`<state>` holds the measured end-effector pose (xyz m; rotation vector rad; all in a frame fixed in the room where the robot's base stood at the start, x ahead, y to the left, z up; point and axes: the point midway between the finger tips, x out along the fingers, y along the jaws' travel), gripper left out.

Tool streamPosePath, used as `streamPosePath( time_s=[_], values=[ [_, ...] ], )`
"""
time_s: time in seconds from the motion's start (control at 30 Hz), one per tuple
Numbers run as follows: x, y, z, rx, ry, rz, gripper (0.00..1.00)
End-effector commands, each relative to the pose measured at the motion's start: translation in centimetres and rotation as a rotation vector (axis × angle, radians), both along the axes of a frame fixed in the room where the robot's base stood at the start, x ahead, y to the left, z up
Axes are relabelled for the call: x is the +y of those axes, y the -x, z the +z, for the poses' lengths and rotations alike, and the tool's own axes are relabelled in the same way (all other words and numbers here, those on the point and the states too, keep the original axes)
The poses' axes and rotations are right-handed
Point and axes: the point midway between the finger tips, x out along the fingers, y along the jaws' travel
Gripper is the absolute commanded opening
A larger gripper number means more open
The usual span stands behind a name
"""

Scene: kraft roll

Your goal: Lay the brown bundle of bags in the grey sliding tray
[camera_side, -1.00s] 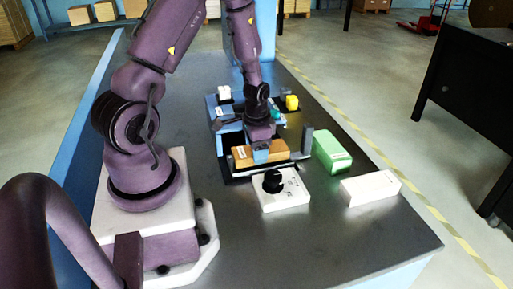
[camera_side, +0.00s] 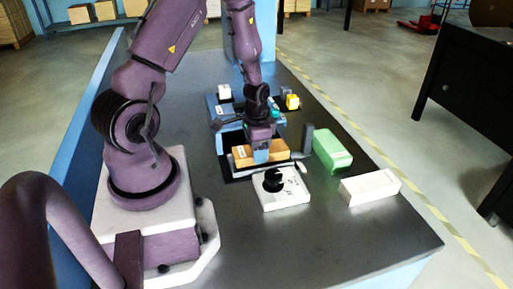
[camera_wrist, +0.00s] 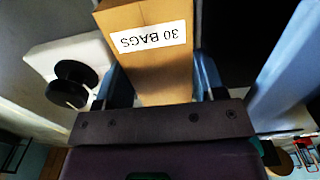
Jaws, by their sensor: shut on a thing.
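The brown bundle of bags (camera_side: 275,150) is an oblong block with a white label. The label reads "30 BAGS", upside down in the wrist view (camera_wrist: 150,38). My gripper (camera_side: 261,152) is shut on the bundle, with a blue finger on each side of it (camera_wrist: 162,85). The bundle looks level, at the front of the blue fixture. The grey tray (camera_side: 297,160) shows only as a thin edge beside and below the bundle. My gripper and the bundle hide the rest, and I cannot tell whether the bundle touches it.
A white box with a black knob (camera_side: 291,197) stands close in front of the bundle. A green block (camera_side: 332,151) and a white block (camera_side: 370,188) lie to the right. A dark grey post (camera_side: 307,138) stands near the tray's right end.

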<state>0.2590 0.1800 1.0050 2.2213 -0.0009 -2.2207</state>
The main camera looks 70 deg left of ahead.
Motion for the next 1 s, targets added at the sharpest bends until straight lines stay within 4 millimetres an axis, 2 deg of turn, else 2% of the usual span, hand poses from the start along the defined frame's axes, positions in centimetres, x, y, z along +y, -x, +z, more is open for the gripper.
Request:
streamPosePath(
  time_s=[0.07,0.1,0.2,0.57,0.77,1.0],
  values=[
    [0.0,0.0,0.0,0.0,0.0,0.0,0.33],
    [0.0,0.0,0.0,0.0,0.0,0.0,0.7],
    [0.0,0.0,0.0,0.0,0.0,0.0,0.93],
    [0.0,0.0,0.4,-0.002,-0.001,0.0,0.93],
    [0.1,-0.1,3.4,-0.006,-0.004,0.0,0.93],
    [0.1,-0.1,8.5,-0.006,-0.004,-0.001,0.93]
  ],
)
